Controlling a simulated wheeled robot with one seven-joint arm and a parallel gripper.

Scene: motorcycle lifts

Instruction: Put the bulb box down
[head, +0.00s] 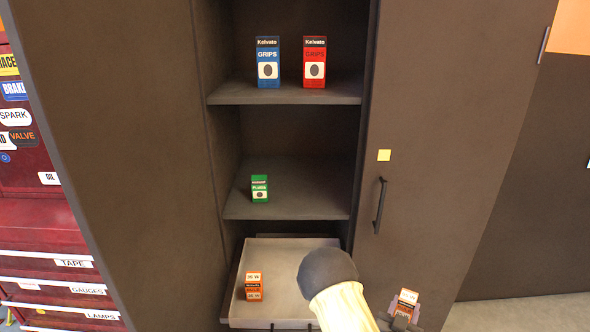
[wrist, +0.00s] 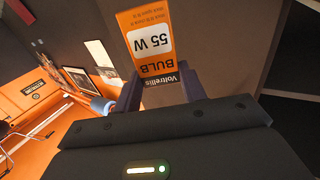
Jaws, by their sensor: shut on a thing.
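My gripper (head: 406,314) is shut on an orange and white bulb box (head: 408,298) at the lower right of the head view, in front of the cabinet's right door. In the wrist view the bulb box (wrist: 150,42) reads "BULB 55 W", appears upside down and sits between both fingers of my gripper (wrist: 160,92). Its lower part is hidden in the head view. Similar orange and white packaging (head: 253,287) stands in the left part of a pale tray (head: 283,255) low in the cabinet; I cannot tell whether it is one box or a stack.
A green box (head: 259,189) stands on the middle shelf (head: 300,200). A blue grips box (head: 268,62) and a red one (head: 314,62) stand on the upper shelf (head: 285,93). The right door has a black handle (head: 380,205). The tray's middle looks clear; my arm hides its right front.

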